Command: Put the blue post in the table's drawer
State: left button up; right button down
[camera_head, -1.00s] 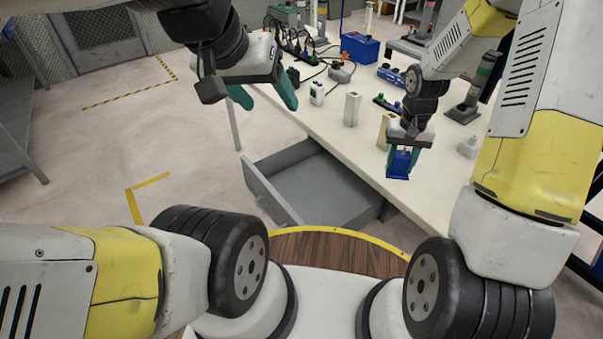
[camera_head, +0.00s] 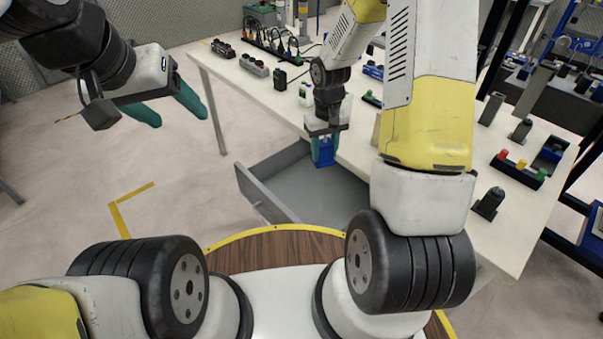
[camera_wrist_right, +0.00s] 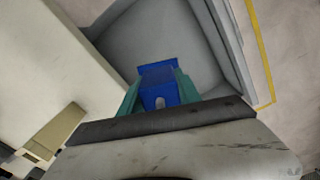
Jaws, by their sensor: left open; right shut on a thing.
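The blue post (camera_head: 325,152) is in my right gripper (camera_head: 323,150), which is shut on it. In the right wrist view the blue post (camera_wrist_right: 160,84) sits between the teal fingers, with the grey drawer (camera_wrist_right: 205,50) below it. In the head view the table's drawer (camera_head: 262,193) is pulled open and looks empty. The post appears over the drawer's side nearest the table, apart from its floor. My left gripper (camera_head: 170,108) is open and empty, out to the left of the table. Part of the drawer is hidden behind my right gripper and arm.
The white table (camera_head: 240,88) carries power strips (camera_head: 275,40), a black box (camera_head: 280,79) and a tray of coloured buttons (camera_head: 518,170). The floor left of the drawer is clear.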

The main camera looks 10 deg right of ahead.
jog(key=shift+w+a+f+n, duration=0.15)
jog(key=shift+f+n, duration=0.1)
jog(key=shift+n, duration=0.3)
jog(key=shift+w+d+f+n, duration=0.15)
jog(key=shift+f+n, duration=0.1)
jog(key=shift+n, duration=0.3)
jog(key=n, duration=0.1)
jog(key=f+n, duration=0.1)
jog(key=n, duration=0.1)
jog(key=shift+w+a+f, duration=0.15)
jog(key=shift+w+f, duration=0.15)
jog(key=shift+w, duration=0.05)
notch_tip(320, 180, down, 7)
jog(key=w+n, duration=0.2)
jog(key=n, duration=1.5)
send_near(315, 199)
notch_tip(315, 199, down, 6)
jog(key=shift+w+r, duration=0.1)
jog(key=shift+w, duration=0.05)
jog(key=c, duration=0.8)
grip_release()
jog(key=shift+c, duration=0.2)
